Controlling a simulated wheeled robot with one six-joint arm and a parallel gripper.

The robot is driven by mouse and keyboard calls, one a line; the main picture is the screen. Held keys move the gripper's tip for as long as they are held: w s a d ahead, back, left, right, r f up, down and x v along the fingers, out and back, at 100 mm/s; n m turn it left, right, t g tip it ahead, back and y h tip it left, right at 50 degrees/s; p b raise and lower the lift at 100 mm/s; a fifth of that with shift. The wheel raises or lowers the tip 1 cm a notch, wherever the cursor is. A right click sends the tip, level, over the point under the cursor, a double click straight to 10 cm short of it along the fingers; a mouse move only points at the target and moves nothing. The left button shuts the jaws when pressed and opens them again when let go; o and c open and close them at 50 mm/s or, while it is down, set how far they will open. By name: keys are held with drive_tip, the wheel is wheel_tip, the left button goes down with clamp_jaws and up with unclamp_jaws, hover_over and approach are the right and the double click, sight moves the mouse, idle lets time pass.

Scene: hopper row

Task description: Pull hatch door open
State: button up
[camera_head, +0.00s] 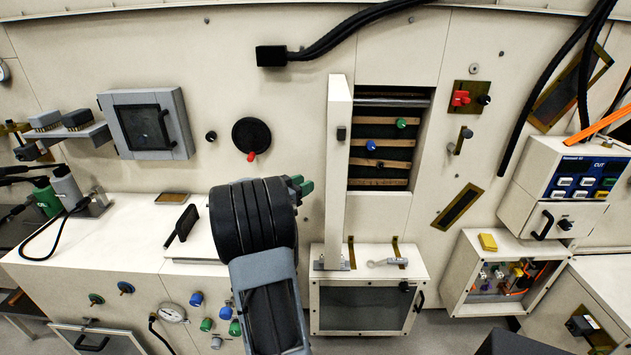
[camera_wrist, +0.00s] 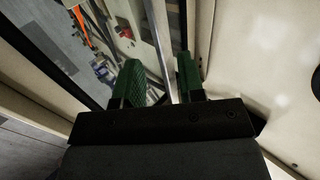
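The hatch door (camera_head: 340,160) is a tall cream panel seen almost edge-on in the head view. It stands out from the wall at the left side of a tall opening with shelves (camera_head: 380,165). A thin metallic strip shows through the gap; I cannot tell whether anything touches the fingers.
A counter box with a glass front (camera_head: 365,305) stands under the opening, with a metal tool (camera_head: 388,262) on top. A black round disc (camera_head: 251,136) with a red handle is on the wall to the left. A control box (camera_head: 570,185) juts out at right.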

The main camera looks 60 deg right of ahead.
drive_tip(key=shift+v, duration=1.65)
drive_tip(key=w+a+r+n+t+y, duration=0.25)
drive_tip(key=w+a+n+t, duration=0.35)
drive_tip(key=w+a+t, duration=0.3)
drive_tip(key=w+a+r+n+t+y, duration=0.1)
drive_tip(key=w+a+n+t+y, duration=0.4)
drive_tip(key=w+a+t, duration=0.4)
drive_tip(key=s+a+f+n+g+y, duration=0.15)
drive_tip(key=s+a+n+y, duration=0.3)
drive_tip(key=a, duration=0.65)
drive_tip(key=s+a+f+n+g+y, duration=0.1)
drive_tip(key=s+a+f+n+y, duration=0.3)
drive_tip(key=a, duration=0.7)
drive_tip(key=s+a+f+n+g+y, duration=0.1)
drive_tip(key=s+g, duration=0.4)
drive_tip(key=s, duration=0.6)
drive_tip(key=shift+a+f+n+g+p, duration=0.35)
drive_tip(key=shift+a+f+n+p, duration=0.1)
drive_tip(key=shift+a+f+n, duration=0.6)
